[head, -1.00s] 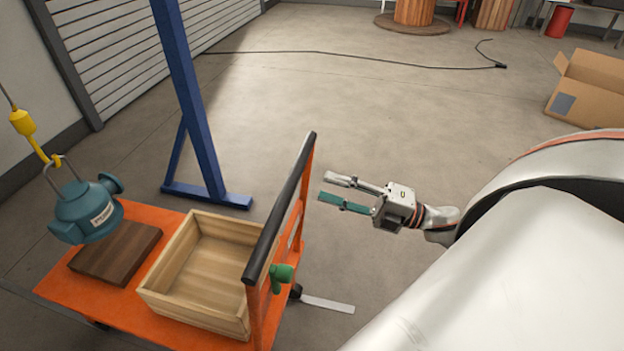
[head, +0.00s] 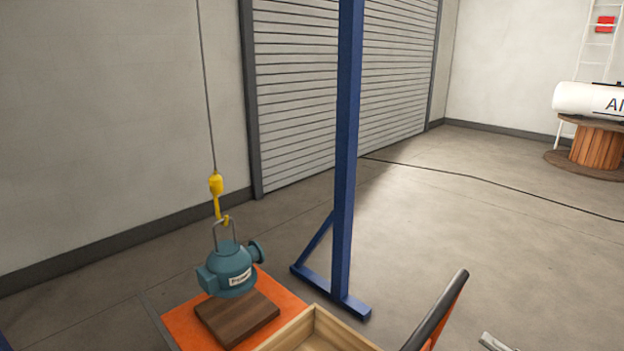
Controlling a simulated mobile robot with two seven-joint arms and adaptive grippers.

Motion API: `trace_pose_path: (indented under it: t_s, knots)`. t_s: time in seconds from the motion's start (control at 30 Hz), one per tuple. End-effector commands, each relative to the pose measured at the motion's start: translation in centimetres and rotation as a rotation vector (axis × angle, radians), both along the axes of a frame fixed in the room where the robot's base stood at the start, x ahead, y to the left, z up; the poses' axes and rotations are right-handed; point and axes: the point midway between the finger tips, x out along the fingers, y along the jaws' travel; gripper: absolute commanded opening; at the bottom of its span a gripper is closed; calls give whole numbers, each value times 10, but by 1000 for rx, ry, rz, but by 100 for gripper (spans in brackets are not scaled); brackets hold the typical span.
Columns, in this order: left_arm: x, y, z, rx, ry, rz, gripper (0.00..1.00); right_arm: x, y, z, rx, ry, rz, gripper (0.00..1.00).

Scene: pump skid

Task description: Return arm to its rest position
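Of my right gripper, only a pale fingertip (head: 493,342) shows at the bottom edge, right of the cart's black handle. The rest of that gripper and its arm are out of frame, and nothing is seen held. My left gripper and arm are not in view. A teal pump (head: 231,269) with a white label is on the yellow hook (head: 216,190) by its wire bail. It is over a dark wooden block (head: 238,316). I cannot tell whether it touches the block.
The orange cart (head: 185,323) carries the block and a wooden crate (head: 313,318), cut off below. Its black handle (head: 437,311) rises beside my fingertip. A blue post (head: 346,160) stands behind the cart. A cable (head: 480,179) and a wooden spool (head: 597,146) lie beyond open floor.

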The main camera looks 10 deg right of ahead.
Motion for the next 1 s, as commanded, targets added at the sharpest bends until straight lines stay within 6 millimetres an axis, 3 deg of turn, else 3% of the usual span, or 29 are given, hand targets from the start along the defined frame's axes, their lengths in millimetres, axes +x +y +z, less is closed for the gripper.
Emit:
trace_pose_path:
  t_s: [0.17,0.27,0.4,0.53,0.6,0.73,1.0]
  knots:
    - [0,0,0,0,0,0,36,8,14,-60,244,229,-168,36]
    - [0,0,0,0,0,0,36,6,33,-108,423,415,-279,36]
    - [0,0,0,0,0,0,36,-11,75,-177,665,692,-412,36]
    - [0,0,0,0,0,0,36,-37,125,-227,842,933,-503,36]
    - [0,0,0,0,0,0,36,-49,149,-244,904,1031,-534,36]
    - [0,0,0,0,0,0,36,-65,177,-262,969,1145,-568,36]
    - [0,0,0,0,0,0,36,-72,187,-267,990,1186,-579,36]
